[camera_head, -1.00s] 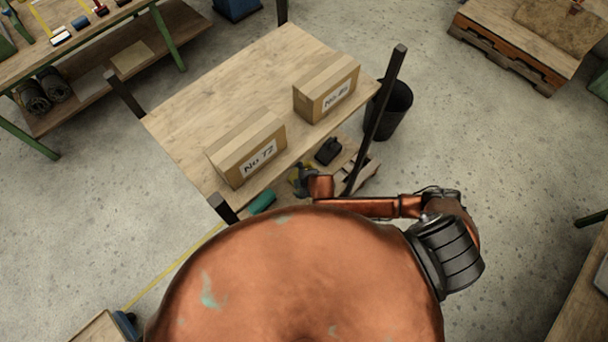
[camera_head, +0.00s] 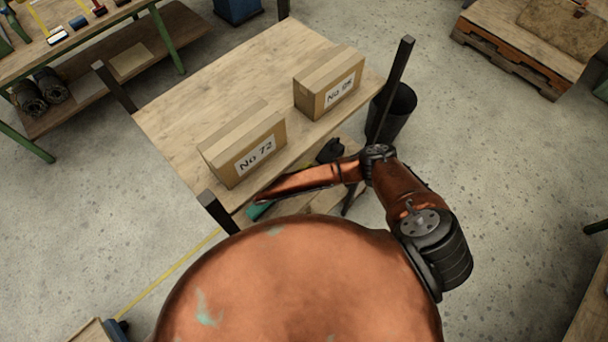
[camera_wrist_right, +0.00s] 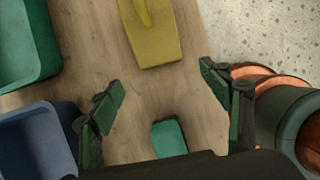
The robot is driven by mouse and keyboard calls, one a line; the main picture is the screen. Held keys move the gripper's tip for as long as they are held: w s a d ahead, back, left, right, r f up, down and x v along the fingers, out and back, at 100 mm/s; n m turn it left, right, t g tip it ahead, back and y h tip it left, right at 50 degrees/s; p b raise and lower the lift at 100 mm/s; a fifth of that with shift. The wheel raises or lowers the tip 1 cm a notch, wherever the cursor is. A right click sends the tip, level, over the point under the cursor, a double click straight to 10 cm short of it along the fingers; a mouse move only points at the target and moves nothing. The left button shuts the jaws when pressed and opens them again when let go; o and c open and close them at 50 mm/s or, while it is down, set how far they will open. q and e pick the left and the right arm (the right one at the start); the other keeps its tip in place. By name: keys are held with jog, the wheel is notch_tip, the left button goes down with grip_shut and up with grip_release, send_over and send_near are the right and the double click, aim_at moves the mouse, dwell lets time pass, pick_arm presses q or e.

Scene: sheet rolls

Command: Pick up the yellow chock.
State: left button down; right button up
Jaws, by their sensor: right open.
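The yellow chock (camera_wrist_right: 152,38) lies on a wooden surface at the top of the right wrist view, partly cut off by the frame's edge. My right gripper (camera_wrist_right: 163,92) is open and empty, its dark green fingers spread wide. The chock is beyond the fingertips, apart from them. A teal block (camera_wrist_right: 168,138) shows between the fingers, nearer the palm. In the head view my right arm reaches left along the near side of the rack; its gripper and the chock are hidden there. My left gripper is not in view.
A green bin (camera_wrist_right: 28,45) and a blue bin (camera_wrist_right: 35,138) stand left of the gripper. The rack's top shelf (camera_head: 205,85) holds two cardboard boxes, No 72 (camera_head: 245,148) and another (camera_head: 330,85). A dark post (camera_head: 390,90) and a black bucket (camera_head: 402,108) stand at the right.

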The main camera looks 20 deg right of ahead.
jog(key=d, duration=0.2)
jog(key=w+d+p, duration=0.1)
jog(key=d, duration=0.1)
jog(key=w+d, duration=0.1)
jog(key=d, duration=0.1)
jog(key=shift+d, duration=0.2)
jog(key=shift+w+d+p, duration=0.1)
jog(key=shift+d+p, duration=0.25)
jog(key=shift+d, duration=0.2)
jog(key=x, duration=0.5)
jog(key=shift+a, duration=0.25)
jog(key=shift+c, duration=0.7)
jog(key=c, duration=1.4)
